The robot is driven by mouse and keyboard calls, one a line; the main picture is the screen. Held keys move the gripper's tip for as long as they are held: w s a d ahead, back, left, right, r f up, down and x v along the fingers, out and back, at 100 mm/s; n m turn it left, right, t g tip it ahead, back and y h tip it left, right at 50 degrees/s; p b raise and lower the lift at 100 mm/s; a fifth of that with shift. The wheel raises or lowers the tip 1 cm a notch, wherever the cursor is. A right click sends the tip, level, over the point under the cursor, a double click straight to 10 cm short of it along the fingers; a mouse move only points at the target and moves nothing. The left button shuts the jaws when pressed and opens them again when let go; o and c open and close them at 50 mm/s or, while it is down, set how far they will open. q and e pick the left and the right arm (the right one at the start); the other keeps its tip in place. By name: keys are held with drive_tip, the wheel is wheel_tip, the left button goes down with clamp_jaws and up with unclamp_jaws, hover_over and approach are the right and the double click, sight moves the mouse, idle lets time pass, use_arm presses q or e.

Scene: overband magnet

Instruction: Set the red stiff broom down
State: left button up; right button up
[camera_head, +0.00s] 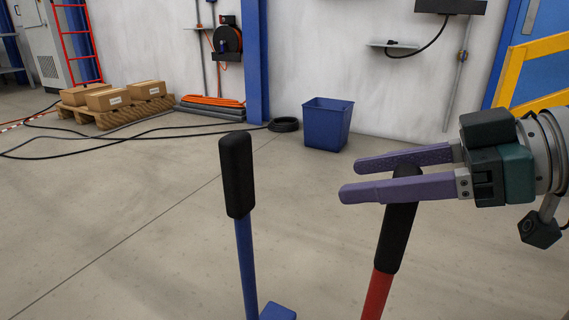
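The red stiff broom (377,296) shows at the lower right as a red shaft with a black grip (397,235) on top. Its lower end is out of view. My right gripper (373,178) comes in from the right, with its two purple fingers on either side of the black grip near its top. The near finger crosses in front of the grip and the far finger passes behind it; the fingers look shut on it. The shaft leans a little in the picture. My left gripper is not in view.
A blue-shafted tool (246,262) with a black grip stands to the left of the broom. A blue bin (327,124) stands by the wall. A pallet (120,113) with cardboard boxes and black cables lie at the back left. The floor between is clear.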

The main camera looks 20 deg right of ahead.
drive_tip(key=o, duration=0.4)
drive_tip(key=shift+f, duration=0.1)
drive_tip(key=p+v, duration=0.3)
drive_tip(key=v, duration=0.6)
drive_tip(key=shift+p, duration=0.3)
drive_tip(key=shift+s+d+r, duration=0.2)
drive_tip(key=shift+s+d, duration=0.1)
drive_tip(key=shift+s, duration=0.05)
